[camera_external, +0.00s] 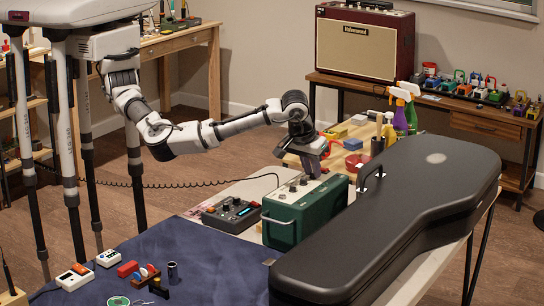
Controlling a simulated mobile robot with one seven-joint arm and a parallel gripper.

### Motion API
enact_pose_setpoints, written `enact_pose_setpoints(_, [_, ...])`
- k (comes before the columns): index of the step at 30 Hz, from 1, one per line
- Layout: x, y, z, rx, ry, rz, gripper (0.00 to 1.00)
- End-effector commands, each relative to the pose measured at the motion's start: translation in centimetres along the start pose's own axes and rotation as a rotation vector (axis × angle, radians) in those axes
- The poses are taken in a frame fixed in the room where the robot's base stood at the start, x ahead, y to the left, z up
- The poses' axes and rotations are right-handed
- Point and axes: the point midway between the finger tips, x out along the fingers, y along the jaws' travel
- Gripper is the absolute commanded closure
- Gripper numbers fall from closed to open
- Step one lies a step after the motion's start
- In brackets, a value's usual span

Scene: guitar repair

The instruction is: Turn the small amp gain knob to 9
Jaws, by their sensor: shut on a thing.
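The small amp (318,214) is a green box with a light grey top panel and a handle on its left side. It stands on the workbench, left of the guitar case. My gripper (303,181) points down at the amp's top panel from above and is shut on a knob there. The gripper hides that knob, and the panel is too small to read any numbers or the knob's setting.
A closed black guitar case (400,215) lies close along the amp's right side. A dark pedal unit (232,214) sits at its left. Spray bottles (405,108) stand behind. A blue mat (190,262) covers the front of the bench. A coiled cable (180,184) runs to the amp.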

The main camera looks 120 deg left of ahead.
Motion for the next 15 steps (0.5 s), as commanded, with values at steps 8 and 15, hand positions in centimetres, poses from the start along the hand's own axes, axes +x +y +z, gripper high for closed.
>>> enact_pose_setpoints(8, [0.04, -0.11, -0.02, 0.046, 0.001, 0.016, 1.0])
enact_pose_setpoints(15, [0.0, -0.3, -0.09, 0.184, 0.002, 0.073, 1.0])
